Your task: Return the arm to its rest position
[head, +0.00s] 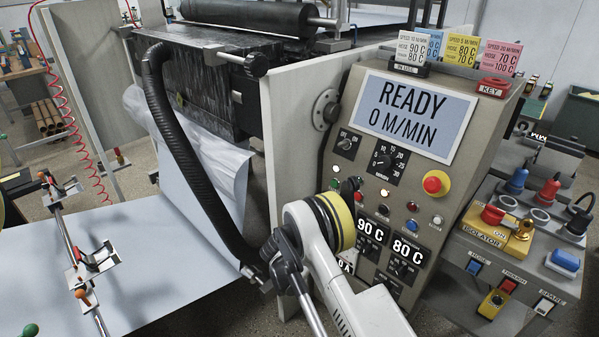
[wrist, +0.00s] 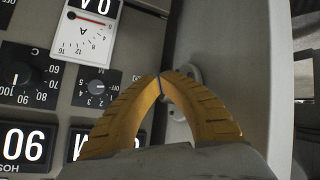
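My gripper (wrist: 160,76) shows in the wrist view as two curved yellow fingers whose tips meet. It is shut, with nothing visible between the fingertips. It is in front of the control panel's edge, and a grey round fitting (wrist: 181,92) shows partly behind the tips. In the head view my white arm (head: 350,285) reaches up from the bottom in front of the control panel (head: 440,178). The arm hides part of the panel's lower left. I cannot make out the fingertips clearly in that view.
The panel's screen (head: 409,116) reads READY, 0 M/MIN. An emergency button (head: 436,183) and several dials are close to my arm. A black hose (head: 185,150) hangs left of it. The isolator box (head: 495,232) stands at right. A white sheet (head: 120,255) spreads at lower left.

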